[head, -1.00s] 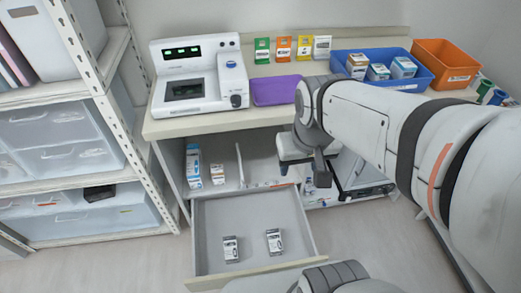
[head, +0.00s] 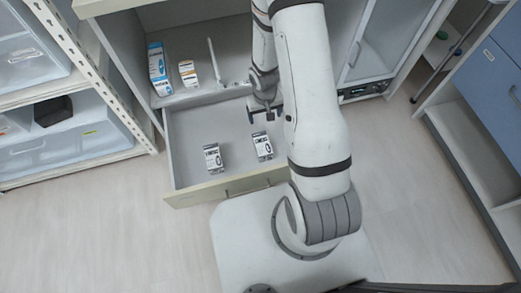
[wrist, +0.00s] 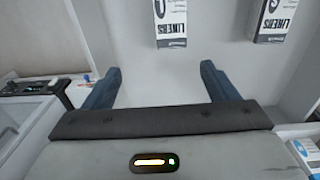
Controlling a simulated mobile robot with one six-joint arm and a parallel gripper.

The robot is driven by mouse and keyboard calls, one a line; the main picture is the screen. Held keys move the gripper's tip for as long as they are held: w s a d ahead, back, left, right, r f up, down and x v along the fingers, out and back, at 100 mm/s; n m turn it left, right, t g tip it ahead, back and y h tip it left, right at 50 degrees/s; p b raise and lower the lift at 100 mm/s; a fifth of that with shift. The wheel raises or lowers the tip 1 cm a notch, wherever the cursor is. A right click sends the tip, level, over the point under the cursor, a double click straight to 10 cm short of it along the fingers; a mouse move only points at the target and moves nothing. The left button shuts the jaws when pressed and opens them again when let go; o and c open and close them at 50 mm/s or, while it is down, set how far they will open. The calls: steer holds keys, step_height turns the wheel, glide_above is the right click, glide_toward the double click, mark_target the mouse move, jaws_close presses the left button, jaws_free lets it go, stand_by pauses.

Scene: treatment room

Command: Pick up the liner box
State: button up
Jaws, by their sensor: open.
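Two white-and-black liner boxes lie in the open drawer (head: 235,170). The right liner box (head: 262,146) and the left liner box (head: 213,157) both show in the head view. My gripper (head: 266,113) is open and empty, over the drawer just behind the right box. In the wrist view, my gripper's (wrist: 158,70) two dark blue fingers are spread apart. The other liner box (wrist: 272,20) is at the upper right. Both are cut off by the top edge.
The shelf behind the drawer holds a tall blue-and-white box (head: 158,68) and a small white-and-yellow box (head: 188,73). A glass-fronted cabinet (head: 385,45) stands right of the drawer. The floor in front is clear.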

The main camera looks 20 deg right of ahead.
steer(key=b, duration=0.2)
glide_above(262, 143)
steer(key=f, duration=0.7)
steer(key=d+f, duration=0.1)
steer(key=f, duration=0.3)
steer(key=f+b, duration=0.5)
steer(key=a+f+b, duration=0.1)
steer(key=f+b, duration=0.2)
steer(key=shift+r, duration=0.1)
steer(key=shift+c, duration=0.2)
steer(key=c, duration=1.1)
steer(key=shift+c, duration=0.2)
